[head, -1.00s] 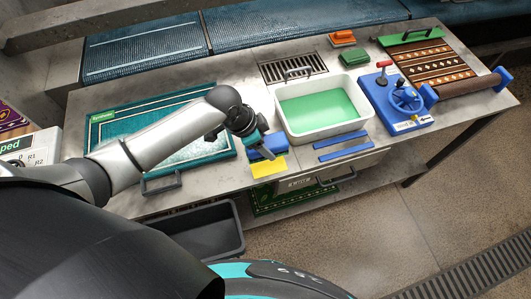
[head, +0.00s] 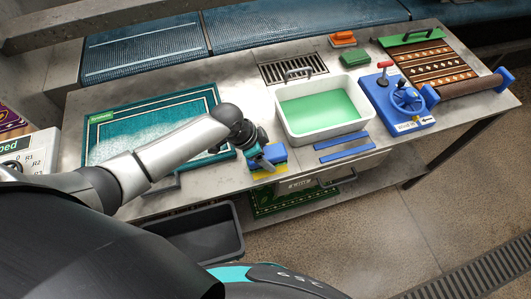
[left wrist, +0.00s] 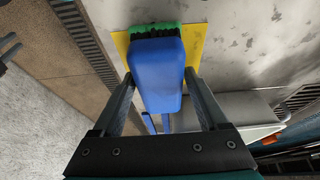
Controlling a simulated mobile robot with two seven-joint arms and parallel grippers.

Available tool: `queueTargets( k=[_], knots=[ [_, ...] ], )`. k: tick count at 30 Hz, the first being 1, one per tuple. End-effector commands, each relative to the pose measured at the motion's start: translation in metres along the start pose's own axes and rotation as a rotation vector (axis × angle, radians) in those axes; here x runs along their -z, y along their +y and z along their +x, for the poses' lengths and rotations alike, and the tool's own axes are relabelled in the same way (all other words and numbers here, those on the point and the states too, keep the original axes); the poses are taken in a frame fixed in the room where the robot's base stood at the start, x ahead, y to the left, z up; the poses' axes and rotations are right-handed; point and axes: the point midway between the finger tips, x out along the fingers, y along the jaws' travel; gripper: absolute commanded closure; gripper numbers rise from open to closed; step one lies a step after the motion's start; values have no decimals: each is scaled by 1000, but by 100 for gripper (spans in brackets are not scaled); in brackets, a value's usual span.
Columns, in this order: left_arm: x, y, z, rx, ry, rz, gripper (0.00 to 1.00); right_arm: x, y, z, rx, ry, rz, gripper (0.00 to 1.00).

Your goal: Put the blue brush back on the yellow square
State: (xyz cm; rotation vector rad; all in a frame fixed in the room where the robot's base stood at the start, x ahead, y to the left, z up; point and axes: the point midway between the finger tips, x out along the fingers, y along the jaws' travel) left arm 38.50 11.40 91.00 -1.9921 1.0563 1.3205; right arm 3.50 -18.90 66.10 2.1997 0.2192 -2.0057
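The blue brush (head: 277,154) has a blue body and green-edged dark bristles. It is at the yellow square (head: 262,177) near the table's front edge and covers much of it. In the left wrist view, the brush (left wrist: 157,72) overlaps the yellow square (left wrist: 194,45), and yellow shows on both sides of it. I cannot tell whether the bristles touch the square. My left gripper (head: 265,160) has one finger against each side of the brush and looks shut on it; the fingers (left wrist: 158,76) frame it in the wrist view. My right gripper is out of view.
A white tub (head: 284,122) of green liquid stands behind and right of the brush. Two blue strips (head: 344,146) lie in front of it. A teal rug (head: 101,140) lies left under my arm. A blue device (head: 398,105) stands right.

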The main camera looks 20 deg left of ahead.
Motion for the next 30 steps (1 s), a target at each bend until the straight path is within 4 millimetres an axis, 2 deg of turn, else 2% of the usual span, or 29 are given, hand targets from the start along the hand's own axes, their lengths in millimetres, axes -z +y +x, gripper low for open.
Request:
queueTargets(
  k=[1,3,4,11,15,20,30],
  knots=[
    [0,0,0,0,1,0,17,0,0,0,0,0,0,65],
    [0,0,0,0,0,0,9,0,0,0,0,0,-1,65],
    [0,0,0,0,1,0,8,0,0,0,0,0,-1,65],
    [1,0,-1,0,1,0,8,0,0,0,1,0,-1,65],
    [1,-1,-9,1,0,0,8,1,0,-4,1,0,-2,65],
    [2,-1,-33,2,0,2,8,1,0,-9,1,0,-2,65],
    [2,0,-96,1,-1,2,8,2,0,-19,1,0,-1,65]
  ],
)
